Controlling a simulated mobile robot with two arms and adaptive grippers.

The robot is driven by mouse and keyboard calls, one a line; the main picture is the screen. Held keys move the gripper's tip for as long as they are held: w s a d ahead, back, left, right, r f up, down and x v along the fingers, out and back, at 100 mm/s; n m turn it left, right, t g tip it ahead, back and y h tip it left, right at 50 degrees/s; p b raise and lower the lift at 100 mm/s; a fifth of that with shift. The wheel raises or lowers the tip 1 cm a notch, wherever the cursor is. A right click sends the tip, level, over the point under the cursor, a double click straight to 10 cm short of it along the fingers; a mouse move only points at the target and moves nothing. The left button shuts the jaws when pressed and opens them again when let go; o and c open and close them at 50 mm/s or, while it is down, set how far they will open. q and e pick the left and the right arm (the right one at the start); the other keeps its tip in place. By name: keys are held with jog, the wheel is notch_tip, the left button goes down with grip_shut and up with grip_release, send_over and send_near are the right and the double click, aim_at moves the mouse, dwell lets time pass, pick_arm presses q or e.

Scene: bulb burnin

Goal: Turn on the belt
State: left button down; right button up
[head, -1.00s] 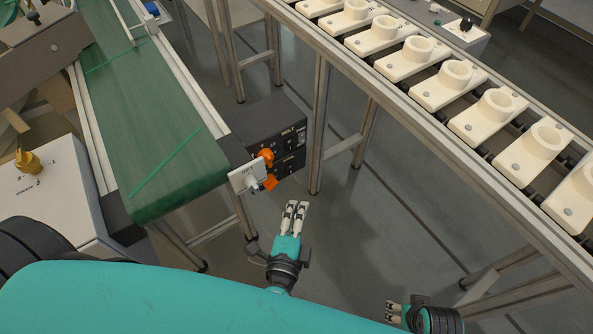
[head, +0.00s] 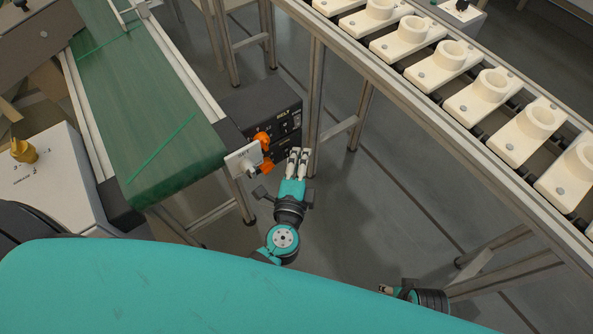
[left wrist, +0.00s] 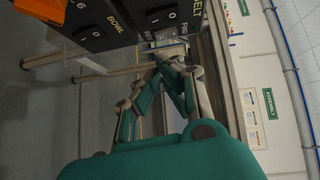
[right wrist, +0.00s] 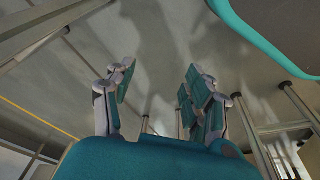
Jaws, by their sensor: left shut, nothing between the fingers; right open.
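The green belt (head: 140,110) runs along the left of the head view. A black control box (head: 262,112) with orange parts stands beside its near end. In the left wrist view the box's panel (left wrist: 100,22) fills the top left, with "BELT" and "BOWL" lettering, 1/0 marks and FWD/REV marks. The switch position there is unclear. My left gripper (head: 298,157) is shut and empty, just in front of the box's right side; its fingers (left wrist: 172,75) show below and right of the panel lettering. My right gripper (head: 384,289) is open and empty, low near my body; its fingers also show in the right wrist view (right wrist: 155,90).
A white tag (head: 243,158) hangs at the belt's near corner, close to my left gripper. A roller conveyor (head: 440,125) with white fixtures (head: 490,90) runs along the right. A white box with a yellow knob (head: 23,151) stands at the left. Frame legs rise between the conveyors.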

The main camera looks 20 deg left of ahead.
pick_arm(q)
jog(key=shift+w+a+f+p, duration=0.15)
jog(key=shift+w+a, duration=0.7)
jog(key=shift+w, duration=0.2)
jog(key=shift+w+a+f+p, duration=0.15)
jog(key=shift+w+a, duration=0.7)
jog(key=shift+w, duration=0.15)
pick_arm(e)
jog(key=shift+s+f, duration=0.2)
jog(key=shift+f, duration=0.45)
jog(key=shift+s+f, duration=0.2)
jog(key=shift+f, duration=0.45)
pick_arm(q)
jog(key=shift+w+a+f+b, duration=0.1)
jog(key=shift+a+f+b, duration=0.05)
jog(key=shift+b, duration=0.85)
jog(key=s+d, duration=0.1)
jog(key=s, duration=1.1)
jog(key=shift+d+r, duration=0.2)
jog(key=shift+r, duration=0.15)
pick_arm(e)
notch_tip(320, 180, up, 6)
jog(key=w, duration=0.1)
jog(key=shift+w+r, duration=0.15)
jog(key=shift+w, duration=0.1)
pick_arm(q)
jog(key=shift+w, duration=0.1)
